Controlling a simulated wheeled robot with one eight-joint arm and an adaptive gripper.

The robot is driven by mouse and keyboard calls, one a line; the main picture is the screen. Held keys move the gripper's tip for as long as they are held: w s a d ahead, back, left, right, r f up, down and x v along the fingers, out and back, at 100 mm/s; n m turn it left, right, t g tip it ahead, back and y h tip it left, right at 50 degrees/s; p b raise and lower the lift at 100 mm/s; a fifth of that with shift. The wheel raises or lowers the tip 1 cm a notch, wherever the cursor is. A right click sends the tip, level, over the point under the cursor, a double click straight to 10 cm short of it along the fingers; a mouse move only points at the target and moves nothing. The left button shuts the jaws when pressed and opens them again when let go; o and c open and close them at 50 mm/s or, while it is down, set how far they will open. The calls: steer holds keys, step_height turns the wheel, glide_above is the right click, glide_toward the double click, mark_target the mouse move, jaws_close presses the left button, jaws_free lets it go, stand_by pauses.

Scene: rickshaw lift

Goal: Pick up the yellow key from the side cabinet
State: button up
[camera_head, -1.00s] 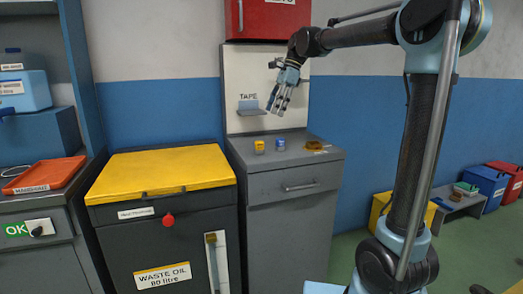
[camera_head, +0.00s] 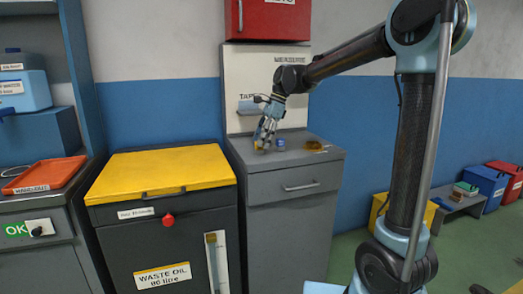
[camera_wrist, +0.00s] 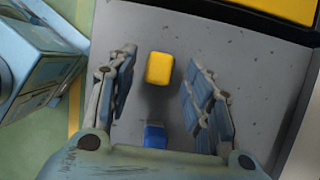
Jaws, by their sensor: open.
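A small yellow block (camera_wrist: 160,68), the only thing that could be the yellow key, lies on the grey top of the side cabinet (camera_head: 297,162). Its key shape cannot be made out. My gripper (camera_head: 264,142) is open and points down over the left part of the cabinet top. In the wrist view the yellow block shows between the two spread fingers, towards their tips, with space on both sides. In the head view my fingers largely hide it. A small blue block (camera_wrist: 155,136) lies close by, and it also shows right of my gripper in the head view (camera_head: 280,144).
A brownish-gold item (camera_head: 316,146) lies on the cabinet top's right side. A grey tape holder (camera_head: 247,107) is on the panel behind. The yellow-lidded waste oil bin (camera_head: 165,168) stands left. A red box (camera_head: 270,20) hangs above.

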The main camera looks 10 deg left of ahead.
mark_target(259, 148)
steer(key=shift+x, duration=1.5)
steer(key=shift+r, duration=0.1)
steer(key=c, duration=1.1)
